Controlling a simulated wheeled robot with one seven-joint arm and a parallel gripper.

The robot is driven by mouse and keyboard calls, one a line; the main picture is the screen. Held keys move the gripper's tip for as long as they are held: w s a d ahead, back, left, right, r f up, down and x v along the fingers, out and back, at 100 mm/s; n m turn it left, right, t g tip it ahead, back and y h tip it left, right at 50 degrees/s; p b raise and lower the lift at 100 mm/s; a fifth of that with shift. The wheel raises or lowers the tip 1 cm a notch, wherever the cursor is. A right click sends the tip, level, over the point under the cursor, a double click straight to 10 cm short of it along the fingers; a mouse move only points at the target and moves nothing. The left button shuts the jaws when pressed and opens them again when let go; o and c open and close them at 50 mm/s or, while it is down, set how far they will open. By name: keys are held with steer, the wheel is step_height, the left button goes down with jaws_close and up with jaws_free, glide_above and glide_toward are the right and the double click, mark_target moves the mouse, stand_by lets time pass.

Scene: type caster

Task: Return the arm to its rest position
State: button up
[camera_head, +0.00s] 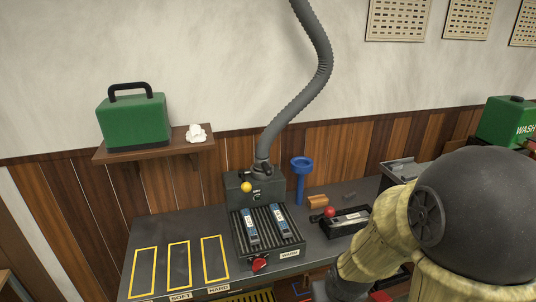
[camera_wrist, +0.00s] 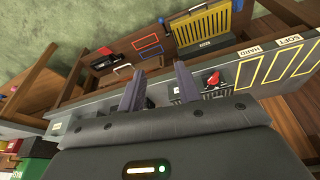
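My arm (camera_head: 375,246) shows at the lower right of the head view, beige with a large dark joint, reaching down over the front right of the bench. In the wrist view my gripper (camera_wrist: 159,85) has its two fingers spread apart with nothing between them. The fingers point toward the bench front. In the head view the fingertips cannot be made out.
The dark bench (camera_head: 150,240) carries a ribbed caster (camera_head: 284,248) with a red knob (camera_head: 260,264), a blue funnel stand (camera_head: 301,180) and a red-balled device (camera_head: 346,222). Yellow-outlined areas at left are empty. A green case (camera_head: 134,122) sits on a wall shelf.

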steer(key=s+r+m+g, duration=0.1)
steer(key=s+r, duration=0.3)
steer(key=r, duration=0.1)
steer(key=shift+d, duration=0.3)
